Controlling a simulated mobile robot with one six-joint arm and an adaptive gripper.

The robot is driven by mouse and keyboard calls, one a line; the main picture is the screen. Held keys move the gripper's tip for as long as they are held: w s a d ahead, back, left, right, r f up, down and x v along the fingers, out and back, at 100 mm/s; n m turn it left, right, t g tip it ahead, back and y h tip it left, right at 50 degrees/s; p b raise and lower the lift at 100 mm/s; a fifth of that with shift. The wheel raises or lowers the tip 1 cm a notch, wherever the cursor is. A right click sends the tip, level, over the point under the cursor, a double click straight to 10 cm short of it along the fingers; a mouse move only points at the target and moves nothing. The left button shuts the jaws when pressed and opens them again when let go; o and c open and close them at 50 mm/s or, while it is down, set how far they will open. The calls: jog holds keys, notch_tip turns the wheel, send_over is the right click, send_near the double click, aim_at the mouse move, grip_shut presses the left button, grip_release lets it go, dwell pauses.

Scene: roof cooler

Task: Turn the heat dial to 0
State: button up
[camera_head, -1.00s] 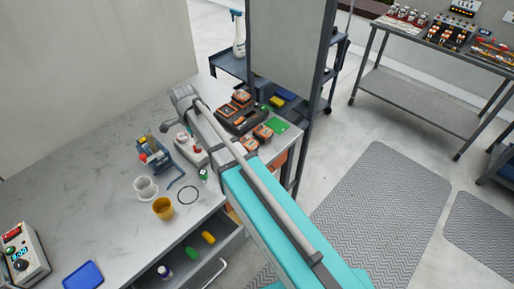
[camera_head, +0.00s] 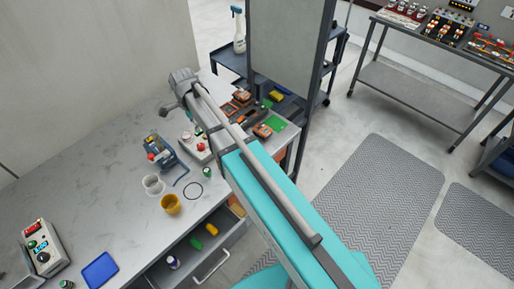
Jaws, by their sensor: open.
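A pale control box (camera_head: 42,247) stands on the grey bench at the lower left of the head view. Its face has a red part at the top, a lit blue display (camera_head: 39,245) and a round black dial (camera_head: 43,258) below. I cannot read a heat label or the dial's setting at this size. My grey arm reaches over the bench in the middle, far to the right of the box. I cannot make out my gripper or its fingers in this view.
A blue tray (camera_head: 100,270) lies right of the box. An open drawer (camera_head: 190,250) juts from the bench front. A yellow cup (camera_head: 171,205), a white cup (camera_head: 153,186) and a blue tool (camera_head: 163,153) stand near my arm. Bare bench lies between them and the box.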

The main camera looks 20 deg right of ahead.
jog(key=s+d+f+n+b, duration=0.2)
jog(key=s+d+n, duration=0.6)
jog(key=d, duration=0.1)
jog(key=s+d+f+n+b, duration=0.2)
jog(key=s+d+n+b, duration=0.1)
jog(key=s+d+n, duration=0.4)
jog(key=shift+s+d+n, duration=0.35)
jog(key=shift+d+n, duration=0.05)
jog(key=shift+d, duration=1)
jog(key=shift+f, duration=0.1)
dwell(1.3)
jog(key=shift+c, duration=1.4)
jog(key=shift+d, duration=0.15)
